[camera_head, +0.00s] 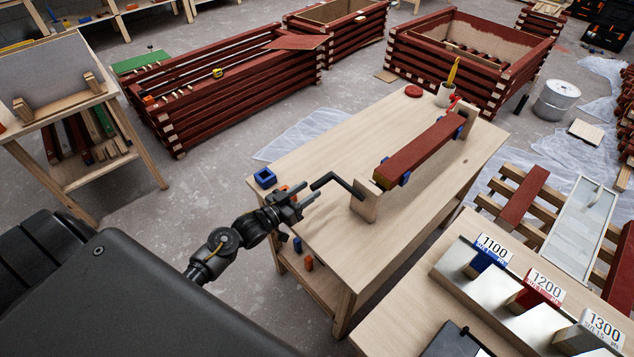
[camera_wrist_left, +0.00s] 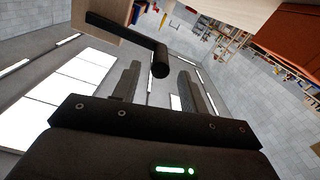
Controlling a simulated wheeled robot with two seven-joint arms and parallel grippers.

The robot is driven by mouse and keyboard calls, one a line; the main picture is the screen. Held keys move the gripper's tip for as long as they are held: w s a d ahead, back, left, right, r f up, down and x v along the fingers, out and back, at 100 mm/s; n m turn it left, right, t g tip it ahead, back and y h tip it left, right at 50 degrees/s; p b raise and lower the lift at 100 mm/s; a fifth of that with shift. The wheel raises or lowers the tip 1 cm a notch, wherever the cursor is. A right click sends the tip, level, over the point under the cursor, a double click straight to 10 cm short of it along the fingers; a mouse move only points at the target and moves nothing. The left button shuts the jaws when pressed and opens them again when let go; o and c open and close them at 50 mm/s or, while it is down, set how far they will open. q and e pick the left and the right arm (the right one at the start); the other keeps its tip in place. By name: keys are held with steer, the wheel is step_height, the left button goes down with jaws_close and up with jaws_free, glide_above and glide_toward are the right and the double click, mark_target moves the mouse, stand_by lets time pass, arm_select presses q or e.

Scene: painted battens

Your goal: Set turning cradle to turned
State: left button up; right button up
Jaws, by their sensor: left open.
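The turning cradle stands on the light wooden workbench (camera_head: 300,150), with two wooden end posts, the near one (camera_head: 364,203) at the front. A red-painted batten (camera_head: 428,150) lies across it, held at blue clamps. A black crank handle (camera_head: 338,182) sticks out from the near post toward my gripper. In the left wrist view the crank (camera_wrist_left: 135,38) ends in front of and between the open fingers (camera_wrist_left: 157,85). My right gripper is not in view.
A blue square holder (camera_head: 265,178) sits at the bench's left corner. A cup with a yellow brush (camera_head: 444,95) and a red lid (camera_head: 413,91) stand at the far end. A second table with blocks labelled 1100 (camera_head: 491,250), 1200 and 1300 is at lower right.

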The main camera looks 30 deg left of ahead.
mark_target(331, 175)
arm_select(q)
steer(key=shift+x, duration=2.25)
steer(key=shift+s, duration=0.1)
jaws_close()
